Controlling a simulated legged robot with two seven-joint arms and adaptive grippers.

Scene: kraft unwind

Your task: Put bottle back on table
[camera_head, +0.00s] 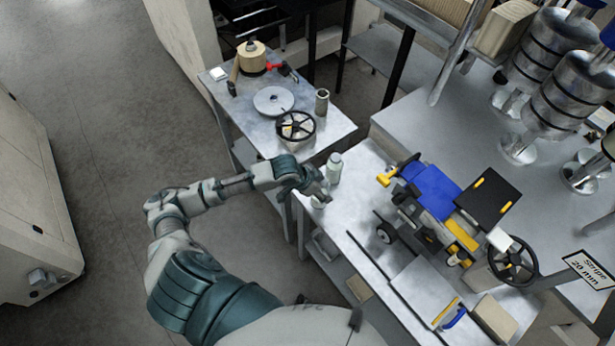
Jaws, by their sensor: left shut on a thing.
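A small pale green-grey bottle (334,168) stands roughly upright at the left edge of the grey metal table (357,213). My left arm reaches in from the lower left. Its gripper (324,190) is at the bottle's lower part, shut on it. The fingers hide part of the bottle's lower end, and I cannot tell whether its base touches the table top. My right gripper is not in view.
A smaller table (340,127) behind holds a black handwheel (296,126), a metal disc (273,100) and a cylinder (322,102). A blue and black machine (436,190) stands right of the bottle. Bare table top lies between them. Open floor lies left.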

